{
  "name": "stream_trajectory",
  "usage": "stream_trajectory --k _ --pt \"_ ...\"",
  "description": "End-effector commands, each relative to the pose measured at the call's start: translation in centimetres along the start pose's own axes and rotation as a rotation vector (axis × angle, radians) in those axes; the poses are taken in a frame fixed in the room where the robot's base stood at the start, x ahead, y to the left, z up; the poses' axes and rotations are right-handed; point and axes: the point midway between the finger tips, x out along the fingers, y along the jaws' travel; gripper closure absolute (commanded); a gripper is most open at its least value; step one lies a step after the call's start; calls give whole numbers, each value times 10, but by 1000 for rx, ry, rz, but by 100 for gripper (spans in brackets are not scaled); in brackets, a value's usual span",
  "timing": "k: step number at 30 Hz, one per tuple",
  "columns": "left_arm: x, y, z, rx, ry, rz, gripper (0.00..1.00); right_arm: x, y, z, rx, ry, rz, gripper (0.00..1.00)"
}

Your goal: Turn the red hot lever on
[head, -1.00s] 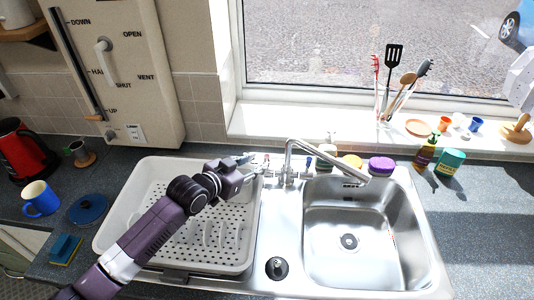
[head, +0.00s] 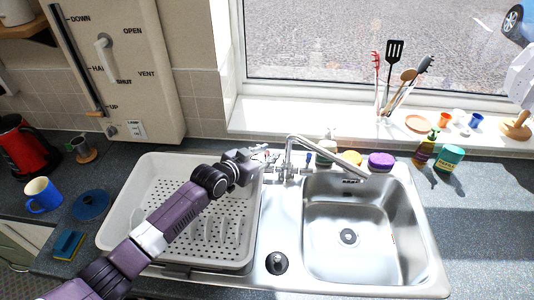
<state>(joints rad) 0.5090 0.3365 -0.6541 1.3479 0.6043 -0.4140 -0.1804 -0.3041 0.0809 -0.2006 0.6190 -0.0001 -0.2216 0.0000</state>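The chrome mixer tap (head: 290,160) stands at the back of the steel sink, its spout reaching out over the bowl. Its left, hot-side lever is by my gripper and mostly hidden; only a small reddish spot shows there. A small blue mark (head: 308,157) shows on the tap's right side. My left gripper (head: 264,155) is at the left of the tap, over the back right corner of the drying rack. Its fingers are small and overlap the tap parts, so I cannot tell whether they are open or touch the lever. My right gripper is not in view.
A white drying rack (head: 117,225) lies under my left arm. The sink bowl (head: 348,215) is empty. Behind the tap stand a yellow item (head: 351,157) and a purple item (head: 381,161).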

Motion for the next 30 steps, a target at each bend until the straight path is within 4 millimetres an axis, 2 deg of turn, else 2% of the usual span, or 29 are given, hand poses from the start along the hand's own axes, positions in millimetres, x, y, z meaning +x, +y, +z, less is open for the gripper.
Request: stream_trajectory --k 1,7,17,24,30 --pt "0 0 0 0 0 0 79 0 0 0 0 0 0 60" --pt "0 0 0 0 0 0 100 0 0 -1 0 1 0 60" --pt "0 0 1 0 0 0 100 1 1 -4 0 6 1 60" --pt "-5 5 10 43 78 -29 100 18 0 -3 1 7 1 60" --pt "-8 6 7 59 103 -38 100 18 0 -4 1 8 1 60"
